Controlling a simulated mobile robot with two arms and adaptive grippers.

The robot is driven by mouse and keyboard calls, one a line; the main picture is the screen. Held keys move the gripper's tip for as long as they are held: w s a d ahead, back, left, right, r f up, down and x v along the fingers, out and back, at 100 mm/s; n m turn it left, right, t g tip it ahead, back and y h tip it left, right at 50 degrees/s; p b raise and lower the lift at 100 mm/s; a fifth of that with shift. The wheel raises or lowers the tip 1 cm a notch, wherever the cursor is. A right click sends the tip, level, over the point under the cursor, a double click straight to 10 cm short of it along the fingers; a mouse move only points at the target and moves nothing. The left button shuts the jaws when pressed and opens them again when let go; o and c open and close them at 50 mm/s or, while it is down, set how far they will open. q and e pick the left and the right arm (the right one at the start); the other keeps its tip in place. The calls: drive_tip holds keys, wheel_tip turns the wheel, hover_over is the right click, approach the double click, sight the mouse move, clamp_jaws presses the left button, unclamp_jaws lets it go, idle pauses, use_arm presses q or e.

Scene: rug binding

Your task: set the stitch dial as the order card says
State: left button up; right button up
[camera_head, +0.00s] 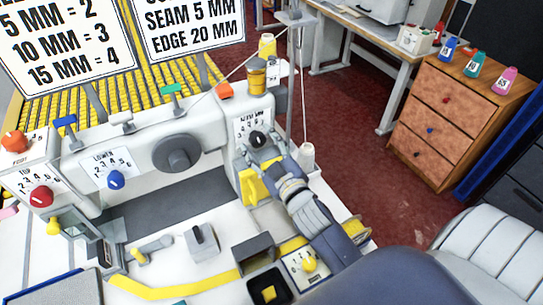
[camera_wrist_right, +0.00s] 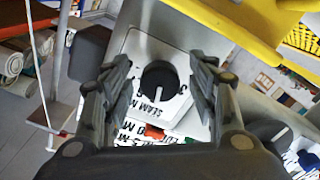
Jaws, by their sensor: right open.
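The black dial (camera_head: 258,139) sits on a white numbered plate (camera_head: 244,126) on the machine's right-hand head. In the right wrist view the dial (camera_wrist_right: 158,78) is round, with a white pointer line towards the lettering at the picture's lower side; the small print is hard to read. My right gripper (camera_head: 262,154) is at the dial. In the wrist view its open fingers (camera_wrist_right: 160,85) stand on either side of the dial, with visible gaps. A card (camera_head: 195,25) reads "SEAM 5 MM, EDGE 20 MM", its top cut off. My left gripper is not in view.
A chart (camera_head: 62,42) lists 5 MM = 2, 10 MM = 3, 15 MM = 4. Other dials are red (camera_head: 41,196), blue (camera_head: 116,179), orange (camera_head: 15,141) and yellow (camera_head: 309,264). A yellow part (camera_head: 250,188) is close below the gripper. A thread cone (camera_head: 307,153) stands right of it.

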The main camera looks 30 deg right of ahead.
drive_tip(key=s, duration=1.1)
drive_tip(key=shift+s+a, duration=0.2)
drive_tip(key=shift+a, duration=0.1)
